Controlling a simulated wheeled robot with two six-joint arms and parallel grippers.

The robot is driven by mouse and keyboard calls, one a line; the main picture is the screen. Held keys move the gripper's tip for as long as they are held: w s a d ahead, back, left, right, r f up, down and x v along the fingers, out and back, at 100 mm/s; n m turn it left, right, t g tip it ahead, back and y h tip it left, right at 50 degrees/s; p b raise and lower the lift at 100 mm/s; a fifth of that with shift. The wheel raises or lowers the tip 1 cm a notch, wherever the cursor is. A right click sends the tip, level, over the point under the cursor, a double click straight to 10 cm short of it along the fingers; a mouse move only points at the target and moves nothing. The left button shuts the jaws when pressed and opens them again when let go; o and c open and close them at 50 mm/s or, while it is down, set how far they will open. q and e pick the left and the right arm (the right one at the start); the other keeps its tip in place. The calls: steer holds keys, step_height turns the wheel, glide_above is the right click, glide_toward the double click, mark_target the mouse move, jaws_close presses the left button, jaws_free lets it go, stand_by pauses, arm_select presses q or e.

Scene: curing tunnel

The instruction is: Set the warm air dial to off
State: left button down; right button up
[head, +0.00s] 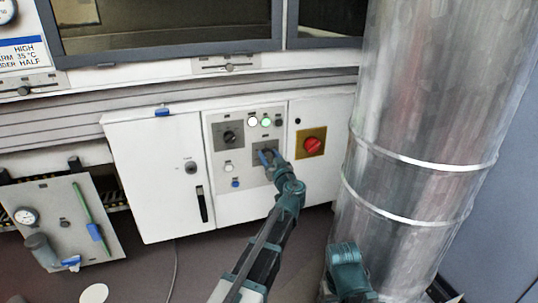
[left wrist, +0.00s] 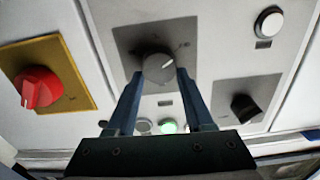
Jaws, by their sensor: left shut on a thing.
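My left gripper (head: 264,157) is at the control panel. In the left wrist view its two blue fingers (left wrist: 159,80) stand on either side of a grey round dial (left wrist: 157,67) and are shut on it. A pale pointer mark on this dial points to the upper right in that view. The labels around it are too small to read, so I cannot tell which setting it is on. A second, black dial (left wrist: 244,107) sits apart on its own grey plate; in the head view this black dial (head: 230,137) is up and left of my gripper.
A red rotary switch (head: 313,146) on a yellow plate is right of my left gripper. A lit green lamp (head: 266,122) and a white lamp (head: 252,121) sit above it. A large metal duct (head: 420,130) stands close on the right. A white cabinet door (head: 150,180) is left.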

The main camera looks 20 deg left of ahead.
arm_select(q)
steer(key=shift+s+a+n, duration=0.1)
steer(key=shift+a+n, duration=0.15)
steer(key=shift+n, duration=0.15)
steer(key=shift+c, duration=1.7)
jaws_free()
steer(key=shift+o, duration=0.3)
steer(key=shift+d, duration=0.1)
steer(key=shift+d, duration=0.1)
steer(key=v, duration=1.3)
steer(key=shift+s+d+r+p, duration=0.2)
steer(key=shift+s+r+p, duration=0.15)
steer(key=shift+r+p, duration=0.1)
